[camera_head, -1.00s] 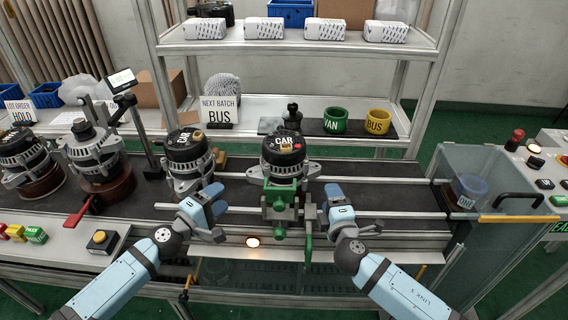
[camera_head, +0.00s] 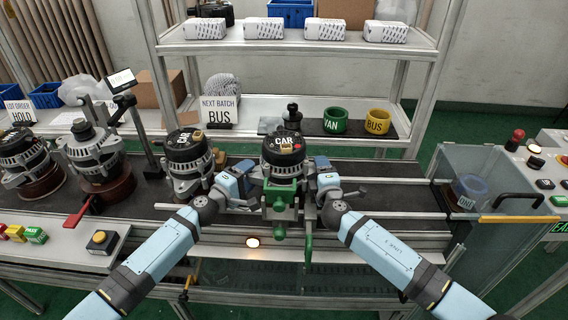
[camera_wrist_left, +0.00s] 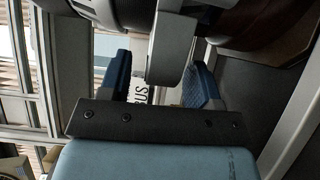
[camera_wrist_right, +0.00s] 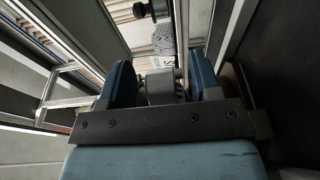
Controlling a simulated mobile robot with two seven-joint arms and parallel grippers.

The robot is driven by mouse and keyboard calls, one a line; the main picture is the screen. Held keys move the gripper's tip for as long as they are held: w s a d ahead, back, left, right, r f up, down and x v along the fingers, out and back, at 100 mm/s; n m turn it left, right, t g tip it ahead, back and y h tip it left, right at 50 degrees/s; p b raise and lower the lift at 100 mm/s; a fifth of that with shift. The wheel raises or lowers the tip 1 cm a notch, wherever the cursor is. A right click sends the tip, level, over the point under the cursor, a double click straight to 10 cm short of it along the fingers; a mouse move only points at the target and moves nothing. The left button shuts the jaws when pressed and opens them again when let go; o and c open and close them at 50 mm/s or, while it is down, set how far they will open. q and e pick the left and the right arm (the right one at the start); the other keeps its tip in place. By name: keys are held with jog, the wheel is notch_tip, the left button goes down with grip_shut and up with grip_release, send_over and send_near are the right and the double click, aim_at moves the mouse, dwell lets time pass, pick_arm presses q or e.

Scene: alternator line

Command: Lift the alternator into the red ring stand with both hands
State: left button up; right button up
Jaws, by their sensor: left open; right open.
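I cannot make out an empty red ring stand.
Another alternator (camera_head: 188,160) stands close left of my left gripper. Two more, with dark red rings (camera_head: 108,192) beneath, stand further left. Green VAN (camera_head: 335,121) and yellow BUS (camera_head: 377,122) rings sit on the back shelf. A clear-walled bin (camera_head: 480,160) stands right; the belt before it is mostly free.

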pick_arm(q)
grip_shut()
pick_arm(e)
grip_shut()
dwell(0.9)
